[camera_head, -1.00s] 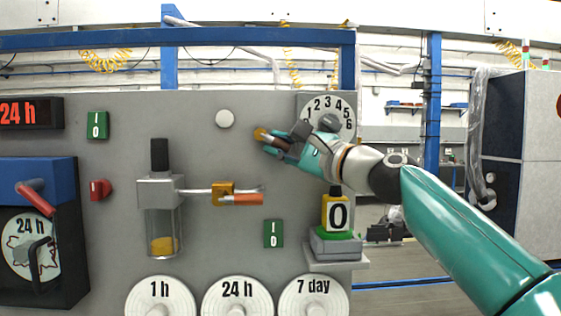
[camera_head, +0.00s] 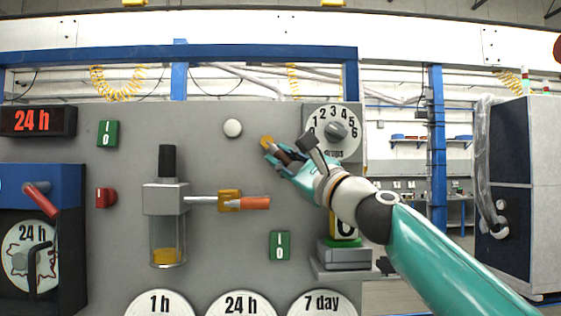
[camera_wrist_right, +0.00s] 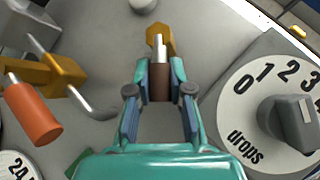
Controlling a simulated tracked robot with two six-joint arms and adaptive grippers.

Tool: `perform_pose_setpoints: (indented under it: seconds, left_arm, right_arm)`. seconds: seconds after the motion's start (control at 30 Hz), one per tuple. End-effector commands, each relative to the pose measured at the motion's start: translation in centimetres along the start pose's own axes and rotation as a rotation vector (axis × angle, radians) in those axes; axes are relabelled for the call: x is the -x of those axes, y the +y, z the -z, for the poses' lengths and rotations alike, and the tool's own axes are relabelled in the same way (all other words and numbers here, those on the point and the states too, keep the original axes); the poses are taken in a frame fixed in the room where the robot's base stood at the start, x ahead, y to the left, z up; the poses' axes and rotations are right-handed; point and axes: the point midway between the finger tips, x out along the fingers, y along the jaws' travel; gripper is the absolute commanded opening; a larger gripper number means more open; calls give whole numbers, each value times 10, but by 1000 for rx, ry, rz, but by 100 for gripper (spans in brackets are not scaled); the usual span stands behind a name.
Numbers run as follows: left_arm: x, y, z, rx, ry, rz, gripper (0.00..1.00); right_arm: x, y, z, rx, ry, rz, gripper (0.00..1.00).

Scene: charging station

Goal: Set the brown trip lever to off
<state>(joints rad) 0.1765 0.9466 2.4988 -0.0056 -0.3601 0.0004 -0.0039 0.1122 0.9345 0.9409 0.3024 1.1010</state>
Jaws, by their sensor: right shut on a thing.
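The brown trip lever (camera_wrist_right: 160,88) has a short metal rod and a yellow bracket (camera_wrist_right: 157,38) on the grey panel. In the head view the bracket (camera_head: 267,142) sits left of the numbered dial, and the lever slopes down to the right from it. My right gripper (camera_wrist_right: 160,100) is shut on the brown lever, with one finger on each side of its handle. In the head view my right gripper (camera_head: 284,158) covers much of the lever, reaching it from the lower right. My left gripper is not in view.
A "drops" dial (camera_head: 336,130) is close to the right of my gripper. An orange-handled lever (camera_head: 255,203) on a glass cylinder unit (camera_head: 167,220) is at lower left. A white button (camera_head: 232,128) is left of the bracket. My arm partly hides a yellow number block (camera_head: 345,228).

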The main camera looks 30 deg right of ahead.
Motion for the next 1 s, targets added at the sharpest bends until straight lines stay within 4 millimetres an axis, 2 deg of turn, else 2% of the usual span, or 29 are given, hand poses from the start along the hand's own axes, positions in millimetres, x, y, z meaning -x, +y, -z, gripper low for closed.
perform_pose_setpoints:
  seconds: [0.03,0.07,0.2,0.67,0.87,1.0]
  left_arm:
    - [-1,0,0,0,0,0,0]
    - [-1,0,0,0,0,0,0]
    - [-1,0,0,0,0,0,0]
    - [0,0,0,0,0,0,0]
    - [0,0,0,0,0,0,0]
    - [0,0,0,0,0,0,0]
  right_arm:
    - [-1,7,4,4,3,-17,0]
    - [-1,7,4,4,3,-17,23]
    - [-1,6,3,3,3,-13,46]
    - [5,2,1,1,1,-6,46]
    - [24,1,1,0,0,-7,46]
    - [47,1,2,1,3,-6,46]
